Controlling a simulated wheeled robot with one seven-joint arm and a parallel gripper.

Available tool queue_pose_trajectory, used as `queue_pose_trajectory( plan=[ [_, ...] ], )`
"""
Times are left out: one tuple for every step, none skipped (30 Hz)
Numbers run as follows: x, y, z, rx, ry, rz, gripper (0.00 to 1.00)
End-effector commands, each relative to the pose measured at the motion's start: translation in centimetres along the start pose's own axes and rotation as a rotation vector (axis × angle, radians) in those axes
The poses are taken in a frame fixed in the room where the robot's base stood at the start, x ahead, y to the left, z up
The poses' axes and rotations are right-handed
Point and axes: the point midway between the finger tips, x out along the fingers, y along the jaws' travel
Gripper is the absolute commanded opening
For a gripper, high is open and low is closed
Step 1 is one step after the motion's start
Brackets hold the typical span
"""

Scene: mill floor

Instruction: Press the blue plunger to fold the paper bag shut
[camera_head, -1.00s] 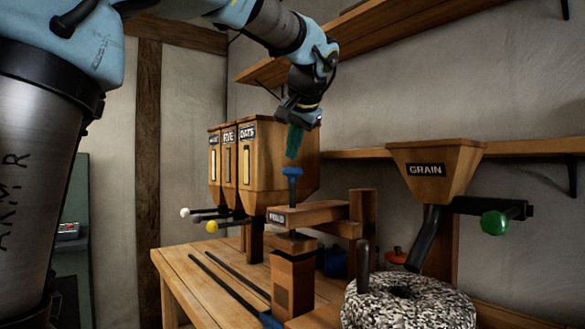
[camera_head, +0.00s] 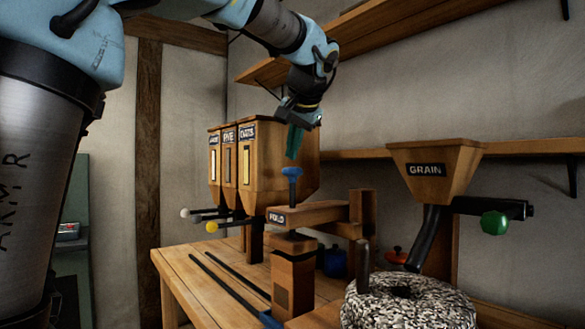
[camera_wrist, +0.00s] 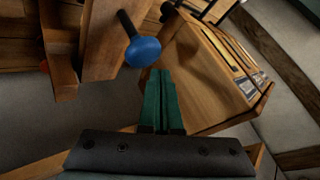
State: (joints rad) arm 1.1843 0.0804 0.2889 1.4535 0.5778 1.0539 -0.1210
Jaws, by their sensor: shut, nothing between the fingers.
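The blue plunger (camera_head: 292,172) stands upright on the wooden press arm labelled FOLD, in its raised position. In the wrist view the plunger's round blue knob (camera_wrist: 143,51) shows on its dark stem. My gripper (camera_head: 293,156) has green fingers, is shut and empty, and hangs just above the plunger, pointing down. In the wrist view the gripper (camera_wrist: 161,72) has its tips beside the knob, with no clear contact. The brown paper bag (camera_head: 293,280) stands beneath the press arm on the wooden bench.
Bins labelled RYE and OATS (camera_head: 262,160) stand close behind my gripper, with levers in front. A GRAIN hopper (camera_head: 432,180) with a green-knobbed lever (camera_head: 494,223) stands right, above a speckled millstone (camera_head: 408,305). A wall shelf (camera_head: 345,45) runs above. Dark rails (camera_head: 232,287) cross the bench.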

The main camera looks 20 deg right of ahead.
Motion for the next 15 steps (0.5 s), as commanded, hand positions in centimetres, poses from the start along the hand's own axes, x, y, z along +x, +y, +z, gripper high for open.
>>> queue_pose_trajectory(
  plan=[
    [0.00, 0.00, 0.00, 0.000, 0.000, 0.000, 0.00],
    [0.00, 0.00, 0.00, 0.000, 0.000, 0.000, 0.00],
    [0.00, 0.00, 0.00, 0.000, 0.000, 0.000, 0.00],
    [0.01, 0.00, 0.00, 0.000, 0.000, 0.000, 0.00],
    [0.03, 0.02, 0.02, 0.000, 0.000, 0.000, 0.00],
    [0.08, 0.05, 0.06, 0.000, 0.000, 0.000, 0.00],
    [0.14, 0.09, 0.10, 0.000, 0.000, 0.000, 0.00],
    [0.21, 0.13, 0.16, 0.000, 0.000, 0.000, 0.00],
    [0.32, 0.21, 0.24, 0.000, 0.000, 0.000, 0.00],
    [0.41, 0.26, 0.31, 0.000, 0.000, 0.000, 0.00],
    [0.49, 0.32, 0.37, 0.000, -0.001, 0.000, 0.00],
    [0.58, 0.39, 0.44, 0.000, -0.001, 0.000, 0.00],
    [0.63, 0.43, 0.47, 0.000, 0.000, 0.000, 0.00],
    [0.64, 0.45, 0.48, 0.000, 0.000, 0.000, 0.00],
    [0.63, 0.45, 0.47, 0.000, 0.000, 0.000, 0.00]
  ],
)
